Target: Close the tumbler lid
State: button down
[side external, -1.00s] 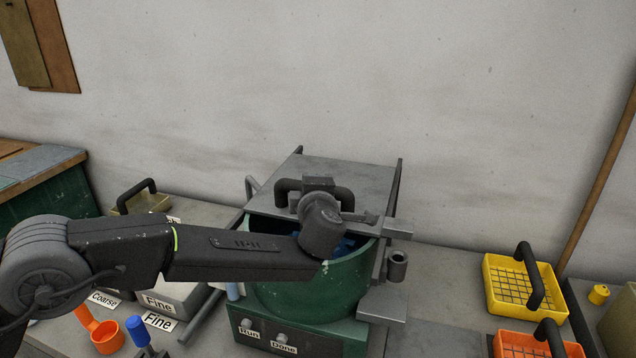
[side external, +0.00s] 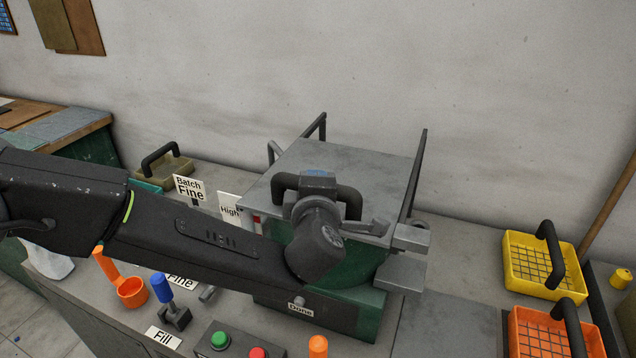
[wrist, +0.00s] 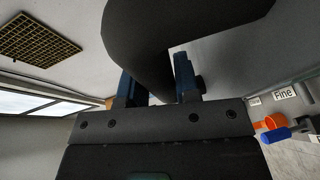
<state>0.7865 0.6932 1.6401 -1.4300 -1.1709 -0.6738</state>
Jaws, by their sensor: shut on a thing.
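The tumbler is a green drum (side external: 352,268) on the bench, partly hidden behind my arm. Its lid (side external: 350,165) is a flat grey plate that spans the top of the drum; I cannot tell whether its front edge sits flush. A black arched handle (side external: 349,200) stands near the lid's front edge. My gripper (side external: 318,182) is shut on this handle. In the wrist view the handle (wrist: 200,25) passes between the two blue fingers of my gripper (wrist: 159,80). A grey latch block (side external: 411,238) projects at the lid's right front corner, above a grey bracket (side external: 402,272).
Yellow (side external: 533,283) and orange (side external: 535,342) baskets with black handles stand at the right. Green (side external: 220,340) and red (side external: 257,353) buttons are in front. An orange scoop (side external: 132,292) and a blue-handled tool (side external: 163,290) lie at the left.

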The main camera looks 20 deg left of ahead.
jog(key=shift+s+d, duration=0.1)
jog(key=shift+s, duration=0.15)
jog(key=c, duration=1.2)
grip_release()
jog(key=shift+s, duration=0.1)
jog(key=o, duration=0.4)
jog(key=shift+c, duration=0.2)
jog(key=v, duration=1.3)
jog(key=shift+s, duration=0.25)
jog(key=shift+r, duration=0.15)
